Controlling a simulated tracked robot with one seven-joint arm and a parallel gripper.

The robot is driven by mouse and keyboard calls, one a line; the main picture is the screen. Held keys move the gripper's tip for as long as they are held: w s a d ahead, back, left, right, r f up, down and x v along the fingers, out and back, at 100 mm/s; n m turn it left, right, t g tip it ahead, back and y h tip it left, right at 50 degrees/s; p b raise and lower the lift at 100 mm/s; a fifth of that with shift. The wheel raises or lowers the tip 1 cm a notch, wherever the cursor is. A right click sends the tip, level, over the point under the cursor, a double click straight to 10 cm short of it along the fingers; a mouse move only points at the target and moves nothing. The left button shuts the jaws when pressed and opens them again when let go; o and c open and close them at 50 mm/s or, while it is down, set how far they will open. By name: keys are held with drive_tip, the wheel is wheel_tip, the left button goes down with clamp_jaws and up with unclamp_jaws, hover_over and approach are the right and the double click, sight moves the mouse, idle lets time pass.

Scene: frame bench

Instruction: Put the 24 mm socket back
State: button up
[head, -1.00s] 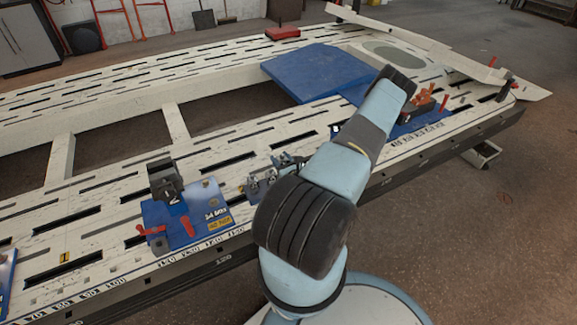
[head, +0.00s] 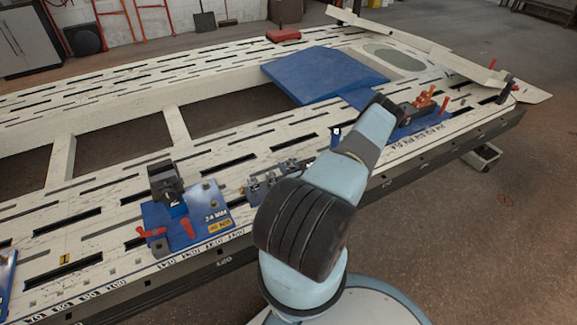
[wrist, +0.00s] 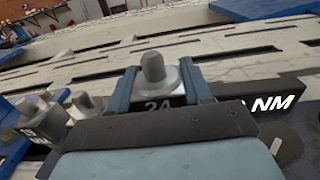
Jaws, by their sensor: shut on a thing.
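In the wrist view my gripper (wrist: 158,88) has its two blue fingers closed on a grey metal socket (wrist: 173,84). A round-topped grey peg (wrist: 152,66) stands up through the socket, which appears to sit around it. The figure "24" (wrist: 157,104) shows just below, between the fingers. The socket's lower edge is hidden, so I cannot tell whether it rests fully down. The socket rail (head: 268,184) shows in the head view, partly behind my arm. My gripper is hidden there.
More pegs and a socket (wrist: 35,106) stand left of my gripper in the wrist view. A blue plate marked "24 MM" (head: 208,222) with a dark clamp (head: 165,180) lies left of the rail. Another blue fixture with orange parts (head: 424,105) stands to the right.

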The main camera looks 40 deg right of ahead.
drive_tip(key=shift+f, duration=0.75)
drive_tip(key=o, duration=1.3)
